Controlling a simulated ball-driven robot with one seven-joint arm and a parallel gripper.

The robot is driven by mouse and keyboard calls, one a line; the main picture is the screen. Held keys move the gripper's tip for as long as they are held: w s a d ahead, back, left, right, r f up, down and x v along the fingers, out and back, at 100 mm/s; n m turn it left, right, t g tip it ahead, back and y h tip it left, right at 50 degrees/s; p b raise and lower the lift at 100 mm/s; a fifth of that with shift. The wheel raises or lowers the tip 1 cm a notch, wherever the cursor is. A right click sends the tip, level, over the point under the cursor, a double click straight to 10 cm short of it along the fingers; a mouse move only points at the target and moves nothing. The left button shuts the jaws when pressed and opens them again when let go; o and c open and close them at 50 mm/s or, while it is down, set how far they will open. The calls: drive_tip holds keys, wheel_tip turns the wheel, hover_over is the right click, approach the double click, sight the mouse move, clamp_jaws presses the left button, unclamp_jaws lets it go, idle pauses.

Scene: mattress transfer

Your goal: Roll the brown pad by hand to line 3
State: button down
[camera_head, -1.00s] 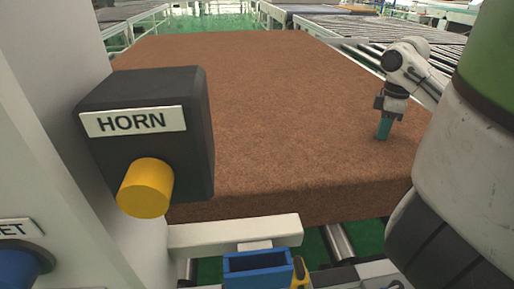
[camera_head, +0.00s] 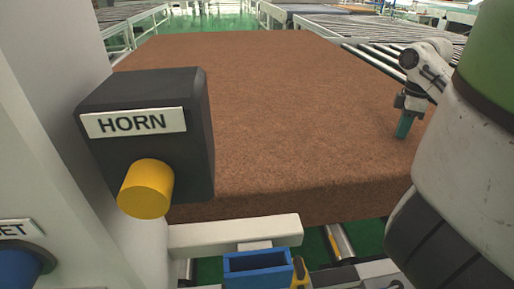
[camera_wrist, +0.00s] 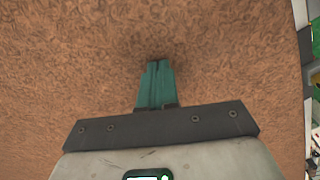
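The brown pad (camera_head: 270,110) lies flat on the conveyor, a thick slab filling the middle of the head view. My gripper (camera_head: 403,128) points down at the pad's right side, near its right edge. In the wrist view, the gripper's teal fingers (camera_wrist: 156,84) are together, with nothing seen between them. The pad's brown surface (camera_wrist: 80,60) fills most of that view, with a dark shadow at the fingertips. I cannot tell for certain whether the tips touch it.
A black box (camera_head: 150,105) labelled HORN with a yellow button (camera_head: 146,188) stands close at left. A blue open box (camera_head: 258,268) is at the front. Roller conveyors (camera_head: 395,38) lie beyond at the right. Green floor (camera_head: 215,22) shows behind the pad.

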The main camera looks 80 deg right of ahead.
drive_tip(key=shift+s+d+f+p, duration=0.2)
drive_tip(key=shift+s+d, duration=1.2)
drive_tip(key=shift+s, duration=1.95)
drive_tip(key=shift+s+d+f+p, duration=0.15)
drive_tip(key=shift+s+d, duration=1.2)
drive_tip(key=shift+s, duration=2.05)
drive_tip(key=shift+s+d+f+p, duration=0.1)
drive_tip(key=shift+s+d+p, duration=0.15)
drive_tip(key=shift+s+d, duration=2.15)
drive_tip(key=shift+s+a+r, duration=0.1)
drive_tip(key=shift+s+a, duration=0.65)
drive_tip(key=shift+a, duration=0.25)
drive_tip(key=shift+d+r+p, duration=0.1)
drive_tip(key=shift+r+p, duration=0.8)
drive_tip(key=shift+p, duration=0.05)
wheel_tip(320, 180, up, 6)
drive_tip(key=p, duration=0.5)
drive_tip(key=shift+s+f, duration=0.15)
drive_tip(key=shift+p, duration=0.3)
